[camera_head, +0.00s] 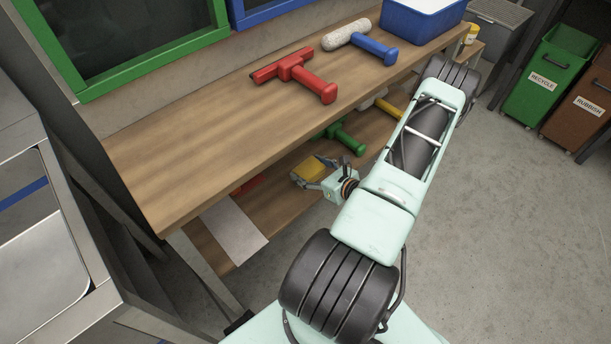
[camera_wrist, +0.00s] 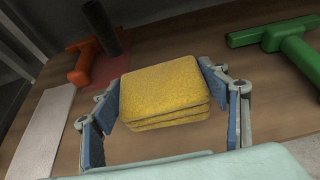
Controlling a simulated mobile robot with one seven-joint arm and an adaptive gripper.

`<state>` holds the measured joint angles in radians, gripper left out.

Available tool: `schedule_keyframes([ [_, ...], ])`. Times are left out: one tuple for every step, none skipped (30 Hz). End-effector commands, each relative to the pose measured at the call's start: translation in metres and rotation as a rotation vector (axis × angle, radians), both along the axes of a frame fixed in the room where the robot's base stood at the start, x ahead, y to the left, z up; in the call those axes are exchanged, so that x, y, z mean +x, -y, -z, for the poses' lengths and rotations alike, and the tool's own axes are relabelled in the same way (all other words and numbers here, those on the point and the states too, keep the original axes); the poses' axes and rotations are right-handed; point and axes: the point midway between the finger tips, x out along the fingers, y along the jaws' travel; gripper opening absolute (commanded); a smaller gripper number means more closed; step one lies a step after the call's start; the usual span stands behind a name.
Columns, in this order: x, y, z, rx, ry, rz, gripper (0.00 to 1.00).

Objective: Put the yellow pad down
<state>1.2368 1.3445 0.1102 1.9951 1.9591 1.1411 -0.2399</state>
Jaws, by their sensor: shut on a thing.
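The yellow pad (camera_wrist: 162,88) is a thick, layered yellow block in the middle of the wrist view. My gripper (camera_wrist: 165,100) has a finger on each side of it and is shut on it. In the head view the yellow pad (camera_head: 312,168) shows small at the end of my gripper (camera_head: 316,174), over the lower shelf (camera_head: 225,240) of the bench. I cannot tell whether the pad's underside touches the shelf.
On the lower shelf, a green tool (camera_wrist: 280,42) lies right of the pad, and an orange-red tool (camera_wrist: 92,60) and a pale sheet (camera_wrist: 45,125) lie left. The upper bench top (camera_head: 200,155) overhangs the shelf and holds a red squeegee (camera_head: 294,75), a blue-handled roller (camera_head: 360,42) and a blue bin (camera_head: 420,22).

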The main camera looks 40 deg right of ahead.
Motion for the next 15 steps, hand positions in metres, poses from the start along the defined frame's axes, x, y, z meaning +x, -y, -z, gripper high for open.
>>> schedule_keyframes([
  [0.006,0.001,0.009,-0.001,0.001,0.000,0.44],
  [0.008,0.001,0.012,0.000,0.001,0.000,0.44],
  [0.011,0.002,0.014,-0.001,0.001,0.000,0.44],
  [0.013,0.003,0.016,-0.002,0.001,-0.001,0.44],
  [0.014,0.003,0.017,-0.001,0.001,-0.002,0.44],
  [0.015,0.003,0.018,-0.001,0.000,-0.001,0.44],
  [0.015,0.003,0.019,-0.001,0.000,-0.001,0.44],
  [0.017,0.003,0.021,-0.001,0.000,-0.001,0.44],
  [0.019,0.004,0.024,0.000,0.001,-0.001,0.44],
  [0.021,0.004,0.027,0.000,0.001,-0.001,0.44],
  [0.024,0.005,0.030,0.000,0.001,-0.001,0.44],
  [0.022,0.004,0.038,0.001,0.000,0.000,0.44],
  [0.022,0.004,0.044,0.002,0.000,0.001,0.44],
  [0.022,0.004,0.049,0.001,0.000,0.000,0.44],
  [0.022,0.004,0.054,0.001,0.000,0.000,0.44],
])
